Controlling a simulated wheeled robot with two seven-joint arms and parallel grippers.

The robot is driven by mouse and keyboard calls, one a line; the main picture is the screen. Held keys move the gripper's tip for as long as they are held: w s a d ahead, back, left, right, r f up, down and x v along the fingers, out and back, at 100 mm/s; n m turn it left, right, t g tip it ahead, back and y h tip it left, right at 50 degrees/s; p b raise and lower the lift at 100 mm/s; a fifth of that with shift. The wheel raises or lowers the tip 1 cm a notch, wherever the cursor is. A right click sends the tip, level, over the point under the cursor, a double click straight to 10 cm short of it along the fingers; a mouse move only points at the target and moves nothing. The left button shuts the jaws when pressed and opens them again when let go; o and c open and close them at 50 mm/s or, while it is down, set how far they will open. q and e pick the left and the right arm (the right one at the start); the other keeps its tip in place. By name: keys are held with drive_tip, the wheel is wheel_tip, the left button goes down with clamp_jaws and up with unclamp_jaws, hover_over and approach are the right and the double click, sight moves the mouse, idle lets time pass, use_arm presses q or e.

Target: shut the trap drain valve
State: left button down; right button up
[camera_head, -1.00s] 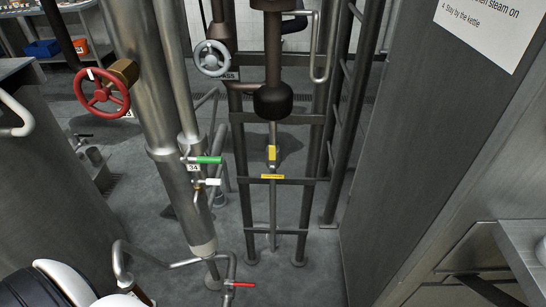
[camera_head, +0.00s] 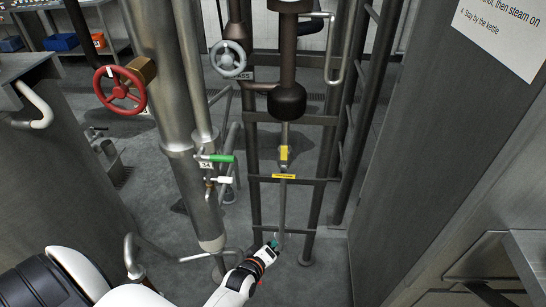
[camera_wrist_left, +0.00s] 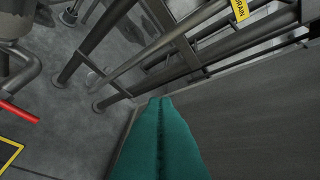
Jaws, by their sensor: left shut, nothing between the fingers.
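The trap drain valve appears to be the small valve with a yellow lever (camera_head: 284,153) on the thin vertical pipe under the black trap body (camera_head: 287,100). Its lever points along the pipe. A yellow label plate (camera_head: 284,176) sits just below it; in the left wrist view a yellow label (camera_wrist_left: 240,10) reads "DRAIN". My left gripper (camera_head: 274,244) is shut and empty, low beside the pipe's lower end and well below the yellow lever. Its teal fingers (camera_wrist_left: 160,125) lie together in the left wrist view. My right gripper is not in view.
A red handwheel (camera_head: 119,89), a grey handwheel (camera_head: 229,59), a green lever (camera_head: 220,158) and a white lever (camera_head: 224,180) are left of the pipe. A red lever (camera_wrist_left: 18,111) shows in the left wrist view. A grey panel (camera_head: 430,150) stands on the right.

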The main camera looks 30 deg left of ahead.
use_arm(q)
drive_tip(key=w+a+r+n+t+y, duration=0.1)
drive_tip(key=w+a+r+n+t, duration=0.1)
drive_tip(key=r, duration=0.4)
drive_tip(key=w+a+r+n+t, duration=0.1)
drive_tip(key=w+r+n, duration=0.1)
drive_tip(key=r, duration=0.5)
drive_tip(key=n+t+y, duration=0.2)
drive_tip(key=n, duration=0.2)
approach(284, 158)
drive_tip(key=s+a+r, duration=0.2)
drive_tip(key=s, duration=0.1)
drive_tip(key=shift+s+f, duration=0.15)
drive_tip(key=p+x, duration=0.2)
drive_tip(key=x, duration=0.8)
drive_tip(key=shift+f+m, duration=0.1)
drive_tip(key=shift+m, duration=0.2)
